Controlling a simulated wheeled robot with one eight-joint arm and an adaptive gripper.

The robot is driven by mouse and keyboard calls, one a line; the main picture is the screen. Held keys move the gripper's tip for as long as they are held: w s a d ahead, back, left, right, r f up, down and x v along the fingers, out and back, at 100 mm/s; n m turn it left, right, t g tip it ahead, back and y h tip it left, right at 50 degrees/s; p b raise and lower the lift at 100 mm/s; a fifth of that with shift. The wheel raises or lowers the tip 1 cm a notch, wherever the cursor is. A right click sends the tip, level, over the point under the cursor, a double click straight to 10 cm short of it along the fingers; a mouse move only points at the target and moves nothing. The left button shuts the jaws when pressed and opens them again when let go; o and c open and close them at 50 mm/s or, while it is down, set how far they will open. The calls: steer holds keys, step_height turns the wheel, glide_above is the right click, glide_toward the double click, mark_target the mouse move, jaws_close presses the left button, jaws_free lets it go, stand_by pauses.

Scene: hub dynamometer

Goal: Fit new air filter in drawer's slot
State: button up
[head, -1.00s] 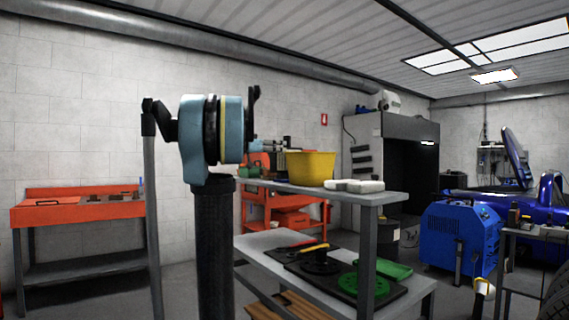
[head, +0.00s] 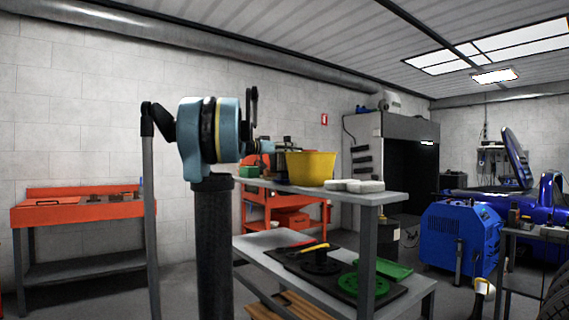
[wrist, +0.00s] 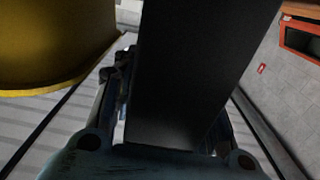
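A dark flat slab (wrist: 195,70) fills the middle of the wrist view and runs down to the palm of my gripper. I cannot tell whether it is the air filter. My gripper's dark linkage shows along the slab's left side, with a sliver of light between them, and partly at its lower right. The fingertips are hidden, so I cannot tell whether they press on the slab. In the head view my gripper (head: 268,147) is small and partly hidden behind my arm, just left of the yellow bucket. No drawer slot can be made out clearly.
The yellow bucket (head: 311,168) stands on the cart's upper shelf (head: 345,193), close beside my gripper; the wrist view also shows it (wrist: 55,40). White blocks (head: 355,186) lie right of it. The lower shelf (head: 265,240) holds a black mat with tools. An orange bench (head: 75,212) stands left.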

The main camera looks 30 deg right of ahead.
jaws_close()
step_height(320, 180, up, 10)
stand_by(0.5)
